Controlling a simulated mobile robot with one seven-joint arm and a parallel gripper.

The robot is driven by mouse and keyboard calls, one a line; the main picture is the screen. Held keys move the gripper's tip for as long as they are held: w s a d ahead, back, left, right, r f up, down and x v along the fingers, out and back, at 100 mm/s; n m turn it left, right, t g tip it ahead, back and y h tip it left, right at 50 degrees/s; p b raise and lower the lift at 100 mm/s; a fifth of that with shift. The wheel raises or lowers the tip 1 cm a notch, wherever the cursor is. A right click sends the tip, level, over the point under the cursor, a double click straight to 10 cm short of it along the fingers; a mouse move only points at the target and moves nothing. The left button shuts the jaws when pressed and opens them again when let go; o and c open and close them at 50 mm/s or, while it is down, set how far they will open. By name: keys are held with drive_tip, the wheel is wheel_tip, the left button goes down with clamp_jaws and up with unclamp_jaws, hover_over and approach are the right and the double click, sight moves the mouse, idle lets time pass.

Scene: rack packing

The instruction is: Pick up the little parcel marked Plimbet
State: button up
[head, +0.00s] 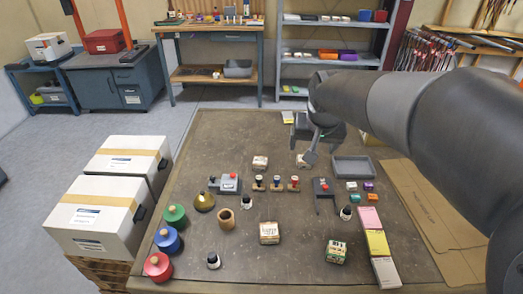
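Several little parcels lie on the dark work table (290,205), their printed names too small to read. One cream parcel (260,162) is at the back middle. Another (301,162) sits just below and left of my gripper (309,153), partly covered by it. A larger-looking cream parcel (269,233) is at the front middle, and one with green print (336,252) is at the front right. I cannot tell which is marked Plimbet. My gripper points down at the back of the table; its finger gap and any contact with the parcel are unclear.
A grey tray (353,168) stands right of my gripper. Stamps (276,184), ink bottles (213,260), a wooden cup (226,219) and coloured round containers (168,239) stand around the parcels. Paper stacks (377,243) line the right. White boxes (98,220) stand left.

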drive_tip(key=w+a+f, duration=0.4)
drive_tip(key=w+f, duration=0.1)
drive_tip(key=w, duration=0.4)
approach(260, 161)
drive_tip(key=f, duration=0.1)
drive_tip(key=w+f, duration=0.1)
drive_tip(key=f, duration=0.1)
drive_tip(key=shift+w+a+f+m+g+h, duration=0.1)
drive_tip(key=shift+w+f+m+g+h, duration=0.05)
drive_tip(key=shift+f+m+g+h, duration=0.2)
drive_tip(key=shift+w+x, duration=0.25)
drive_tip(key=shift+x, duration=1.3)
drive_tip(key=shift+w+x, duration=0.2)
drive_tip(key=shift+x, duration=1.4)
drive_tip(key=shift+a+r, duration=0.1)
drive_tip(key=shift+r, duration=0.1)
drive_tip(key=c, duration=1.1)
